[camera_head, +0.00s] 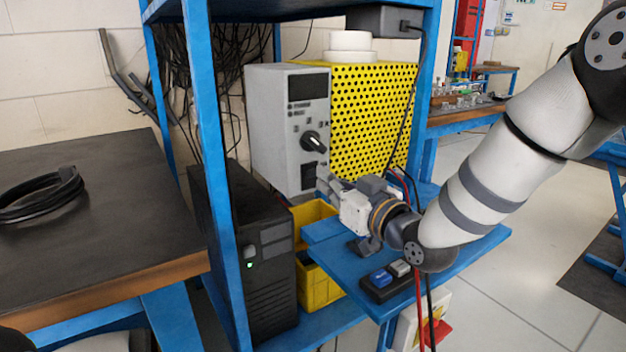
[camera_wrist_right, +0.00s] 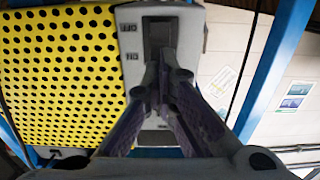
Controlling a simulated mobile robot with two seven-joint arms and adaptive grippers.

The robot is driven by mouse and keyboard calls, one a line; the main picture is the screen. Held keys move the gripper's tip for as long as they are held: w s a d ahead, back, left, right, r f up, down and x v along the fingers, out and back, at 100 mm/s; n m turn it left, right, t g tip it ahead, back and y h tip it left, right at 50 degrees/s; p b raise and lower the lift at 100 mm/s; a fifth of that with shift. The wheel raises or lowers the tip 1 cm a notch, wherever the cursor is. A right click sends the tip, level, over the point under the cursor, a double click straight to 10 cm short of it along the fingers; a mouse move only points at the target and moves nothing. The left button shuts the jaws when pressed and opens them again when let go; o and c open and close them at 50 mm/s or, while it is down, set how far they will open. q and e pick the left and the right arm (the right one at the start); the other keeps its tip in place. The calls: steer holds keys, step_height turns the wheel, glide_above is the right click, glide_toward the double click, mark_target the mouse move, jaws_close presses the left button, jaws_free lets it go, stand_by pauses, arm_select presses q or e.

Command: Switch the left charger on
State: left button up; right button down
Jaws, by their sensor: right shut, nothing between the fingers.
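A grey charger (camera_head: 272,130) with a yellow perforated side stands on the rack shelf. Its front has a dark display, a black knob (camera_head: 313,141) and a dark rocker switch (camera_head: 308,174) low down. In the right wrist view the switch (camera_wrist_right: 159,38) shows upside down beside OFF and ON labels. My right gripper (camera_head: 325,180) is shut and empty, its fingertips close in front of the switch. In the right wrist view its fingertips (camera_wrist_right: 164,76) overlap the switch's edge; I cannot tell whether they touch. The switch's position is unclear. My left gripper is not in view.
Blue rack posts (camera_head: 213,180) flank the charger. A black tower unit (camera_head: 265,262) with a green light and yellow bins (camera_head: 318,285) sit lower down. Cables hang nearby.

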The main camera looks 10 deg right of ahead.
steer(key=shift+w, duration=0.1)
steer(key=shift+b+x, duration=0.4)
steer(key=shift+x, duration=0.85)
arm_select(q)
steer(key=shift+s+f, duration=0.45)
arm_select(e)
steer(key=shift+w+r, duration=0.1)
steer(key=shift+r, duration=0.1)
steer(key=shift+s+d+p, duration=0.1)
steer(key=shift+s+p, duration=0.25)
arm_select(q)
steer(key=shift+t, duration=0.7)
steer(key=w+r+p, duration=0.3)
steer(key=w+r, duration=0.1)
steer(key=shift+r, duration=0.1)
arm_select(e)
steer(key=v, duration=0.8)
